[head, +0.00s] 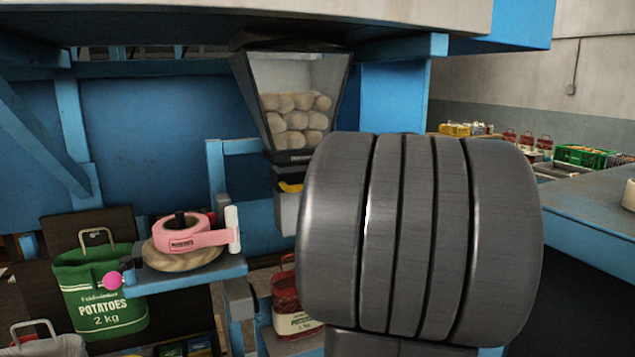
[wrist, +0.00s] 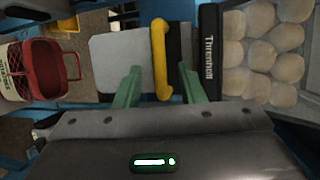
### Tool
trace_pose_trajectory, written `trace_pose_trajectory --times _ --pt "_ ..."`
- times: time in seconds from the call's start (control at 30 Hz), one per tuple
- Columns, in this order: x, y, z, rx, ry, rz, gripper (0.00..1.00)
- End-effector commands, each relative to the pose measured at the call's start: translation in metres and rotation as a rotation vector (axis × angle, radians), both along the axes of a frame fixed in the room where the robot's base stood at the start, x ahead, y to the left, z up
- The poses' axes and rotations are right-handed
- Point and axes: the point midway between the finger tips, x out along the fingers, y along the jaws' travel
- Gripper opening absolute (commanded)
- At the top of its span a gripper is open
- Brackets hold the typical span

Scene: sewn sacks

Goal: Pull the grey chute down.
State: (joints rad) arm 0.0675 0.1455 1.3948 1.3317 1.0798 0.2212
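The grey chute (head: 286,215) hangs below the potato hopper in the head view, with a yellow handle (head: 290,187) near its top. My large grey arm link hides its right side. In the wrist view, which is turned sideways, the chute (wrist: 118,62) is a pale grey plate and the yellow handle (wrist: 160,58) is a bar beside it. My gripper (wrist: 160,75) is open. Its green fingers are on either side of the handle, with a gap showing on both sides. I cannot tell how deep the handle sits between them. The head view hides my gripper.
The hopper (head: 257,100) above holds several potatoes. A pink tape roll (head: 183,232) sits on a blue bracket at left. A red-and-white sack (head: 290,305) stands under the chute. A blue bench (head: 590,205) is at right.

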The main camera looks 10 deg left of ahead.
Motion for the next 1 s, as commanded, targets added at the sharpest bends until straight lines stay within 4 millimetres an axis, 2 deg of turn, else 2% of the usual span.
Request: trace_pose_trajectory --times 0.1,0.3,0.67,0.87,1.0 --pt "0.011 0.018 -0.002 -0.001 0.002 0.004 0.36" --pt "0.022 0.035 -0.007 0.0 0.001 0.002 0.36" --pt "0.025 0.038 -0.01 -0.002 0.0 -0.001 0.36" --pt "0.025 0.038 -0.01 -0.002 0.0 -0.001 0.0" --pt "0.025 0.038 -0.009 -0.002 0.0 -0.001 0.0"
